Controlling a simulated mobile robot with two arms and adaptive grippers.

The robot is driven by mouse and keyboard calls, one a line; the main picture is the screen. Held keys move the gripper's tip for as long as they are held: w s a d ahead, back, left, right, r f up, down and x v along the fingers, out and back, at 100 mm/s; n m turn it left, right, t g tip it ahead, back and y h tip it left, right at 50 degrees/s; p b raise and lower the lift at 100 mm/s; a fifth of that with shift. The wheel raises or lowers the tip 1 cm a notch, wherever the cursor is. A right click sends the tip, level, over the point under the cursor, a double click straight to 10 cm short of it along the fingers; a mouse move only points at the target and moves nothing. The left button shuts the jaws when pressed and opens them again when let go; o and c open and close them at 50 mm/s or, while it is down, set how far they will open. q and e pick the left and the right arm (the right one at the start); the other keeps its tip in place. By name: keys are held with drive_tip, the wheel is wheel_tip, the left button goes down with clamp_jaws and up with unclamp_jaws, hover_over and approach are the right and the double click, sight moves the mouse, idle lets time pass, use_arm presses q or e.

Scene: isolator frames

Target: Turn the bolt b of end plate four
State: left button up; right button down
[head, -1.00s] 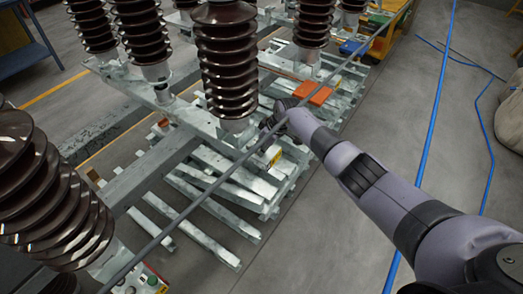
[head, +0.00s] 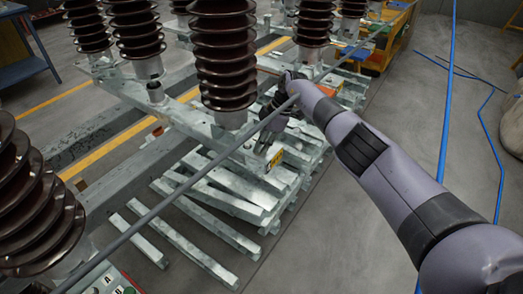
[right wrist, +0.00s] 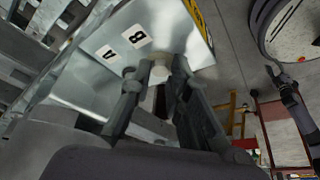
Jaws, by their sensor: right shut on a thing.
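In the right wrist view, a pale metal end plate (right wrist: 185,40) carries white labels A and B. Bolt b (right wrist: 159,75), a pale round head beside label B, sits between the fingertips of my right gripper (right wrist: 163,72). The gripper is shut on it. Another bolt head (right wrist: 130,84) shows near label A, just left of the fingers. In the head view, my right gripper (head: 268,138) is at the end of the steel beam, under a brown insulator; the bolt is hidden there. A small dark arm-like shape at the right of the wrist view may be my left arm; its gripper state is unclear.
Brown ribbed insulators (head: 222,50) stand on the steel beams around my right arm. A grey rod (head: 200,175) crosses the head view diagonally, close to the arm. Stacked steel bars (head: 215,195) lie below. Blue cables (head: 447,100) run over open floor at right.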

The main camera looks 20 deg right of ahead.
idle(0.3)
drive_tip(key=c, duration=1.5)
unclamp_jaws()
drive_tip(key=v, duration=1.2)
drive_tip(key=shift+w, duration=0.1)
